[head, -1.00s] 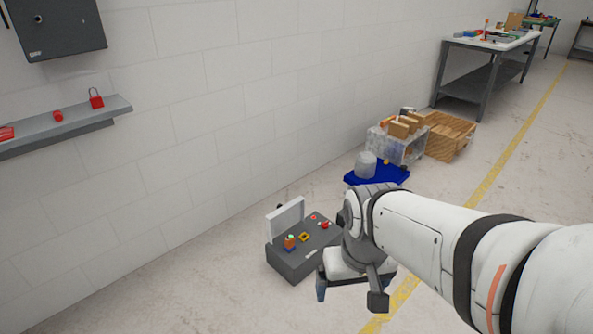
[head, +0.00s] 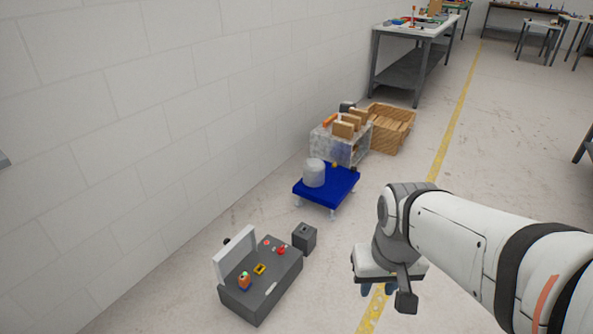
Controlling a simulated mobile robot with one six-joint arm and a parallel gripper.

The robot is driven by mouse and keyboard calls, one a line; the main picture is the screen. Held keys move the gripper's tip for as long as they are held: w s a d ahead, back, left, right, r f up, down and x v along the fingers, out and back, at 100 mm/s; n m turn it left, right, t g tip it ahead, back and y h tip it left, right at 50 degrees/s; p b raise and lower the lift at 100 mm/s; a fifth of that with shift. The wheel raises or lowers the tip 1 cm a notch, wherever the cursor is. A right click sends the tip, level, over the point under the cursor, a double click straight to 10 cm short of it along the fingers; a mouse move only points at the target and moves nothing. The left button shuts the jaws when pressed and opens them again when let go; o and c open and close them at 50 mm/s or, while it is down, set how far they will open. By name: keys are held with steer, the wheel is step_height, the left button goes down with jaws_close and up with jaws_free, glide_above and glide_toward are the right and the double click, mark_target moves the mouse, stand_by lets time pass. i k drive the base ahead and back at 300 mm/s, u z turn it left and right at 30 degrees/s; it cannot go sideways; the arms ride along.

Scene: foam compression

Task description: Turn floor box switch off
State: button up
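A dark grey floor box (head: 258,292) with its pale lid (head: 235,257) standing open sits on the floor at the lower left. On its top are a red knob or button (head: 281,251), a yellow-framed part (head: 260,269), an orange part with a green top (head: 244,281) and a small red light or button (head: 267,243). Which is the switch, and its position, is too small to tell. My gripper (head: 379,289) hangs over the floor to the right of the box, well apart from it. Its fingertips look apart with nothing between them; they are partly hidden by my wrist.
A small dark grey box (head: 305,238) stands just right of the floor box. Behind it are a blue trolley (head: 340,190) with a pale cylinder (head: 314,172), a grey crate (head: 352,155) and a wooden crate (head: 404,134). A white wall (head: 150,130) runs along the left.

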mark_target(280, 250)
steer(key=z, duration=0.1)
steer(key=i, duration=1.3)
steer(key=u, duration=0.8)
